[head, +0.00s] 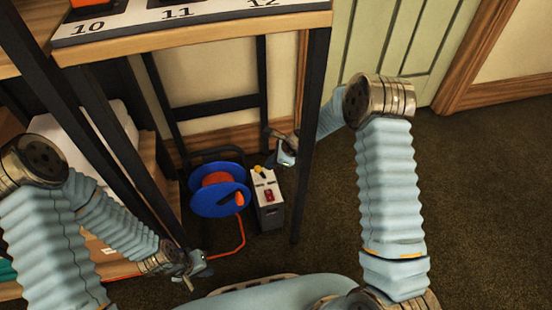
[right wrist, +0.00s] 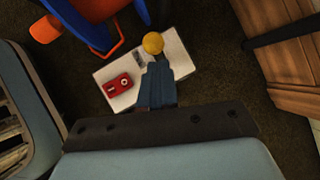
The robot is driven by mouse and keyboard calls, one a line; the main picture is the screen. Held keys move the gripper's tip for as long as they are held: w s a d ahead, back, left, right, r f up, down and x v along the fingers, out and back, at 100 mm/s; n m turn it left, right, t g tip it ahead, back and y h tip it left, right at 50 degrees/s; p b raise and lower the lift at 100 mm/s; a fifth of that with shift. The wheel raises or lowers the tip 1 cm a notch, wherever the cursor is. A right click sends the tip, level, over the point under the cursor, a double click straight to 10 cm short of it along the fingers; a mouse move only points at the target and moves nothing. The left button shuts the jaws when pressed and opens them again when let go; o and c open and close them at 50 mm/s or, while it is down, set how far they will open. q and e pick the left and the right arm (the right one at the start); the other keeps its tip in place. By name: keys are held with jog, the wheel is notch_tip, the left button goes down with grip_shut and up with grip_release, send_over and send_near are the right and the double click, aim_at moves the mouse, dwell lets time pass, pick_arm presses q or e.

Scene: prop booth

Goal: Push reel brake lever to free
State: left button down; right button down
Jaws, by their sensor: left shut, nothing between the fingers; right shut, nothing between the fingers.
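The blue cable reel (head: 203,201) with an orange-red core stands on the floor under the shelf; its blue rim also shows in the right wrist view (right wrist: 92,28). Beside it is a dark box with a white top (head: 264,180), also seen in the right wrist view (right wrist: 118,101). The brake lever appears as a yellow ball knob (head: 257,169) at the box's far end; it also shows in the right wrist view (right wrist: 153,43). My right gripper (head: 284,160) is shut and empty, its fingertips close to the knob; I cannot tell whether they touch. My left gripper (head: 197,264) is shut and empty, low at the left.
A red part (right wrist: 122,84) sits on the box top. An orange cable (head: 240,240) runs from the reel along the floor. A dark shelf post (head: 311,140) stands right of the box, near my right forearm. Carpet (head: 480,200) is clear at the right.

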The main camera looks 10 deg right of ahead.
jog(key=shift+r+p, duration=0.75)
jog(key=p+v, duration=0.2)
jog(key=v, duration=1.1)
jog(key=shift+d+r, duration=0.25)
jog(key=shift+r, duration=0.05)
jog(key=shift+s, duration=0.1)
